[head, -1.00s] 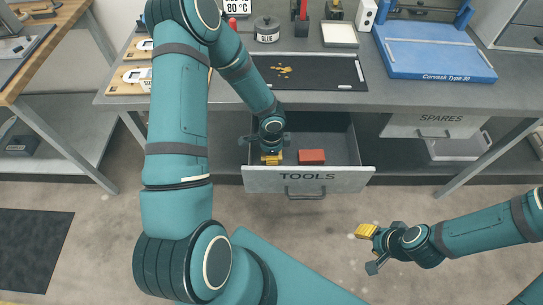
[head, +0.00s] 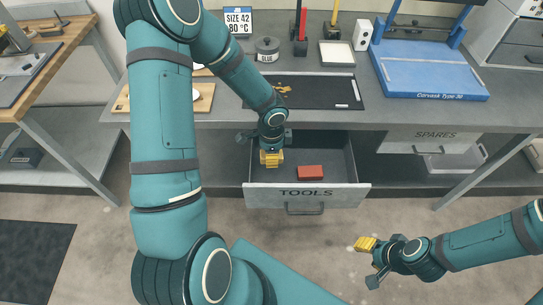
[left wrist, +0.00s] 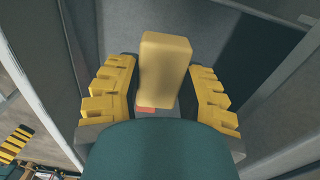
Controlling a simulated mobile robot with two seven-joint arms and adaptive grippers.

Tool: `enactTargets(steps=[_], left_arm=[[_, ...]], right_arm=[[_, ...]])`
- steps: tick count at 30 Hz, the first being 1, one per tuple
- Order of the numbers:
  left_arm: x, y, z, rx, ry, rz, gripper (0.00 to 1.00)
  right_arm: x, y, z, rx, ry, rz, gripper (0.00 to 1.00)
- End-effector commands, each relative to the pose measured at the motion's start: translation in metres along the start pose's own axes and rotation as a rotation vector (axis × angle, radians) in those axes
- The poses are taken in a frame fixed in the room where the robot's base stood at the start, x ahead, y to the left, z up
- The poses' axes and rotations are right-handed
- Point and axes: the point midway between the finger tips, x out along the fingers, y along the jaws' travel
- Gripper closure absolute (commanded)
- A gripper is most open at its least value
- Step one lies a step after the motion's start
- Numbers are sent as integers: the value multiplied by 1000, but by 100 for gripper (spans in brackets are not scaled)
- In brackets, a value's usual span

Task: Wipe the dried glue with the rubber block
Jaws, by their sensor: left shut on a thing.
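A tan block (left wrist: 165,70), which looks like the rubber block, stands between the yellow fingers of my left gripper (left wrist: 165,95) in the left wrist view. The left gripper (head: 271,158) is shut on it, inside or just above the left part of the open TOOLS drawer (head: 340,194). Dried glue (head: 283,89), in yellow-brown flakes, lies on the dark mat (head: 318,92) on the bench, partly hidden by my left arm. My right gripper (head: 366,244) is apart from everything, over the floor at the right; I cannot tell its opening.
A red block (head: 310,172) lies in the drawer right of my left gripper. On the bench stand a glue pot (head: 267,50), a white tray (head: 337,54) and a blue machine (head: 430,72). The SPARES drawer (head: 432,139) is at the right. The drawer's walls surround my left gripper.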

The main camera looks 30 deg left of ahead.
Motion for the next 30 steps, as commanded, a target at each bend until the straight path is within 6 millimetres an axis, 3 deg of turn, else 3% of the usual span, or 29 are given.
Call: enactTargets(steps=[4,5,6,7,17,30], left_arm=[[0,0,0,0,0,0,96],[0,0,0,0,0,0,68],[0,0,0,0,0,0,82],[0,0,0,0,0,0,87],[-4,3,-7,-58,2,0,87],[-52,40,-61,-712,5,3,88]], right_arm=[[0,0,0,0,0,0,53],[0,0,0,0,0,0,53],[0,0,0,0,0,0,53],[0,0,0,0,0,0,53],[0,0,0,0,0,0,53],[0,0,0,0,0,0,53]])
